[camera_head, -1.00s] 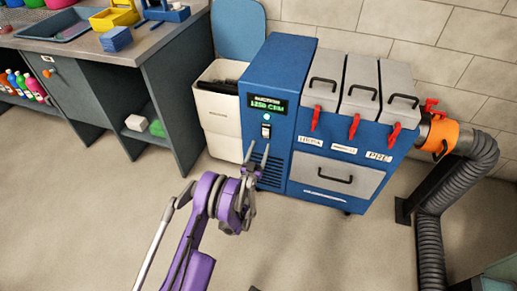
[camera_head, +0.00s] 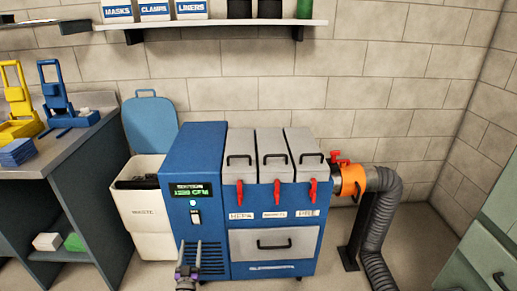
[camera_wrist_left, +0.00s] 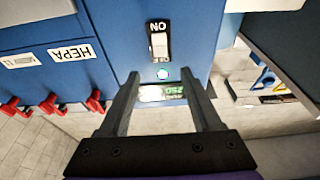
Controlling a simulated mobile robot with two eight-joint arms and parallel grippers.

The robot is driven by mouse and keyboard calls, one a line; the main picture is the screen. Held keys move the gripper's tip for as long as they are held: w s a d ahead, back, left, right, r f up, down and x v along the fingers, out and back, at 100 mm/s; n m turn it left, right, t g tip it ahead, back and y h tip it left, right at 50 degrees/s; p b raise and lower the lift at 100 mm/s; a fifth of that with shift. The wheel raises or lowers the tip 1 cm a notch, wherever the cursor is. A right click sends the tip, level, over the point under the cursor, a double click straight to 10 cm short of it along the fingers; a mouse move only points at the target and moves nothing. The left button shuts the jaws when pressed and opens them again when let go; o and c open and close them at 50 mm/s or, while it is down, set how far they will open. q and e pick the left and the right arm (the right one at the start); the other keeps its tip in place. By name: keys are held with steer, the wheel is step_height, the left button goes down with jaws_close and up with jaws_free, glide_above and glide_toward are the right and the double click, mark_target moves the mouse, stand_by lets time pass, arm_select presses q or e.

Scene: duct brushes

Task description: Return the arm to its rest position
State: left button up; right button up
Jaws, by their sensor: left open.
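My left gripper (camera_head: 189,250) shows at the bottom of the head view, in front of the lower front of the blue machine (camera_head: 203,150). Its two fingers are open and parallel, with nothing between them. In the left wrist view the open fingers (camera_wrist_left: 160,76) point at the machine's front panel, which appears upside down. The power switch (camera_wrist_left: 160,42) and a lit round light (camera_wrist_left: 161,74) lie beyond the fingertips, and the green display (camera_wrist_left: 160,93) shows between the fingers. Most of my left arm is out of the head view. My right gripper is not in view.
An orange coupling (camera_head: 353,181) joins the machine to a grey hose (camera_head: 381,215) at right. A white waste bin (camera_head: 146,215) with a raised blue lid stands left of the machine, beside a workbench (camera_head: 75,160). A wall shelf (camera_head: 230,25) hangs above. Green drawers (camera_head: 490,235) are at right.

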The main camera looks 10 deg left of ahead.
arm_select(q)
steer(key=s+d+r+g+h, duration=0.1)
steer(key=s+d+r+g, duration=0.25)
steer(key=d+r, duration=0.2)
steer(key=s+d+r+g+h, duration=0.2)
steer(key=d+r+g, duration=0.2)
steer(key=r, duration=0.3)
steer(key=s+d+f+m+g+h, duration=0.1)
steer(key=s+d+g, duration=0.2)
steer(key=s, duration=0.8)
steer(key=s+d+m+g, duration=0.1)
steer(key=s+d+g, duration=0.15)
steer(key=s, duration=0.95)
steer(key=s+d+f+m+g+h, duration=0.1)
steer(key=s+d+g, duration=0.25)
steer(key=s, duration=0.75)
step_height(320, 180, up, 27)
steer(key=t+p, duration=0.1)
steer(key=p, duration=2.2)
steer(key=shift+w+d+t+p, duration=0.2)
steer(key=shift+d+t+p, duration=0.1)
steer(key=shift+t, duration=0.05)
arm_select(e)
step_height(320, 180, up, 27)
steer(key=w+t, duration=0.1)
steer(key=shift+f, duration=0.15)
arm_select(q)
steer(key=shift+s, duration=0.15)
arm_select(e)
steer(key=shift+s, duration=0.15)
